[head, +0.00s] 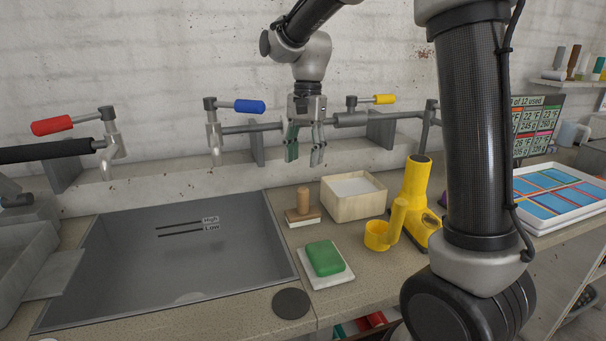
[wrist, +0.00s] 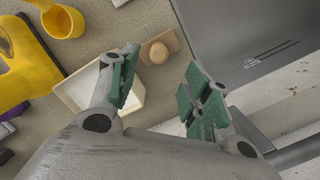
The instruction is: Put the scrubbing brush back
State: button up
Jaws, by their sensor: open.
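The scrubbing brush (head: 303,213) has a round wooden knob on a flat wooden block with a pale underside. It stands upright on the counter between the sink and a cream box (head: 366,208). In the wrist view the brush (wrist: 158,52) shows beyond and between the fingertips, beside the box (wrist: 75,92). My gripper (head: 305,160) is open and empty, fingers pointing down, above and behind the brush and apart from it. Its green-padded fingers show in the wrist view (wrist: 162,72). The box holds something flat and white or has a white inside.
The sink (head: 190,270), marked High and Low, lies left. A green sponge (head: 325,257) on a white dish and a dark disc (head: 291,303) lie in front. A yellow tool (head: 415,190) and yellow cup (head: 377,236) stand right. Red, blue and yellow tap handles line the back ledge.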

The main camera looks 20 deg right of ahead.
jog(key=s+d+r+n+t, duration=0.2)
jog(key=s+d+r+n, duration=0.3)
jog(key=s+d, duration=0.4)
jog(key=s+d+f+n+t, duration=0.1)
jog(key=s+d+n, duration=0.1)
jog(key=s, duration=0.5)
jog(key=s+d+f+n+t+h, duration=0.1)
jog(key=s+d+n+t, duration=0.1)
jog(key=s, duration=0.6)
jog(key=shift+d+t, duration=0.3)
jog(key=shift+d, duration=0.2)
